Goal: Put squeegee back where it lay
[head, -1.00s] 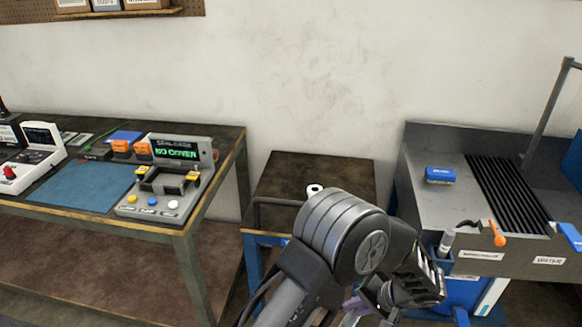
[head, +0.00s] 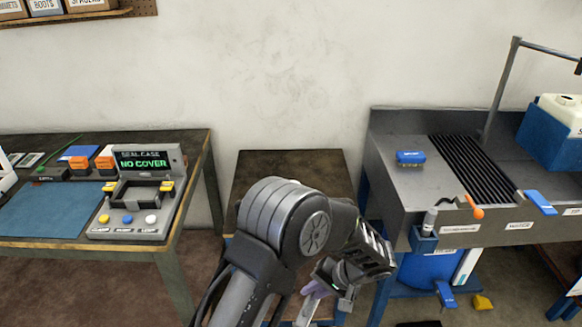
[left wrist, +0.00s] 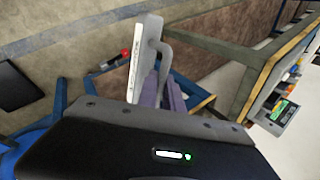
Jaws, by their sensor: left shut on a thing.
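My left gripper (head: 322,292) hangs in front of the small dark-topped table in the head view, pointing down. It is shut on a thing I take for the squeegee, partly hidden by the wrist. In the left wrist view a pale grey, flat piece with a white face, likely the squeegee (left wrist: 148,55), sticks out past the dark gripper housing, beside a bent grey bar. Purple parts show at the gripper (left wrist: 163,92); I cannot tell whether they are fingers or the held thing. My right gripper is out of view.
The small table (head: 290,168) has a bare visible top; my arm hides its front. A left bench (head: 60,242) carries a blue mat (head: 45,210) and a seal-case device (head: 140,190). A grey sink bench (head: 390,185) at right holds a blue block (head: 410,158).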

